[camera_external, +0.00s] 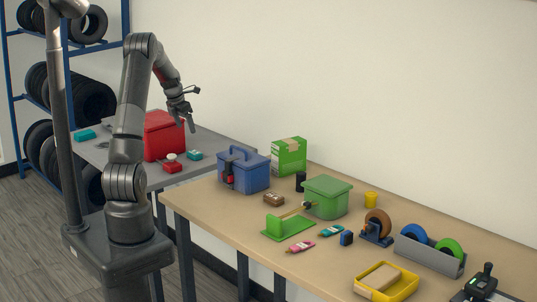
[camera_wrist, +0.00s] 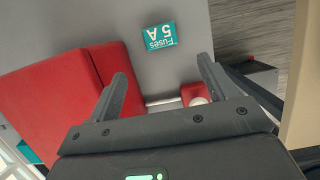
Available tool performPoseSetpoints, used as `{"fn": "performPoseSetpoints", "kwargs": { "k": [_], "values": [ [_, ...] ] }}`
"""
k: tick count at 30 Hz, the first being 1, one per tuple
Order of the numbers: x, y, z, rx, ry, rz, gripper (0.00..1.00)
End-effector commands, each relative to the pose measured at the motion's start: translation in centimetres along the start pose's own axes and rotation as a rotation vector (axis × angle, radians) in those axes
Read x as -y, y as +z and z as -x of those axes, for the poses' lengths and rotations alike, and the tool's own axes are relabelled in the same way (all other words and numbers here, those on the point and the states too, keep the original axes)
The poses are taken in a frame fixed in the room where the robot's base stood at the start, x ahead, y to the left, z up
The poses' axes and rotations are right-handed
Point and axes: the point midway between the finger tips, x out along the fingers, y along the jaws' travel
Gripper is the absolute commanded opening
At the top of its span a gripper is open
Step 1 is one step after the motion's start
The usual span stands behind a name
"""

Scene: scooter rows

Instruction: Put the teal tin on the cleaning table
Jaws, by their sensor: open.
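A small teal tin (camera_external: 195,155) lies on the grey table near its right edge, beside the big red box. In the wrist view the teal tin (camera_wrist: 160,36), labelled "Fuses 5 A", lies flat beyond the fingertips, roughly in line with the gap. My gripper (camera_external: 187,118) is open and empty, above the grey table (camera_external: 215,143) and apart from the tin; it also shows in the wrist view (camera_wrist: 162,68). Another teal item (camera_external: 85,134) lies at the table's left end. No label shows which table is the cleaning table.
The red box (camera_external: 163,135) stands under my arm, close to the gripper. A small red item (camera_external: 172,168) and a white round one sit near the tin. The wooden table (camera_external: 225,208) holds a blue toolbox (camera_external: 245,170), green boxes and several small items; its front left strip is clear.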

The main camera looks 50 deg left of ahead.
Motion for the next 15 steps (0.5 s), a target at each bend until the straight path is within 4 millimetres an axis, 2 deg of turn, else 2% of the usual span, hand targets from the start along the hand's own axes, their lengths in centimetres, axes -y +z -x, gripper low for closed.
{"fn": "performPoseSetpoints", "kwargs": {
  "k": [8,11,15],
  "values": [
    [0.6,0.2,0.5,0.002,0.001,-0.032,0.77],
    [2.7,0.9,2.1,0.007,0.004,-0.142,0.77],
    [8.0,1.7,6.0,0.017,0.014,-0.44,0.77]
  ]
}}
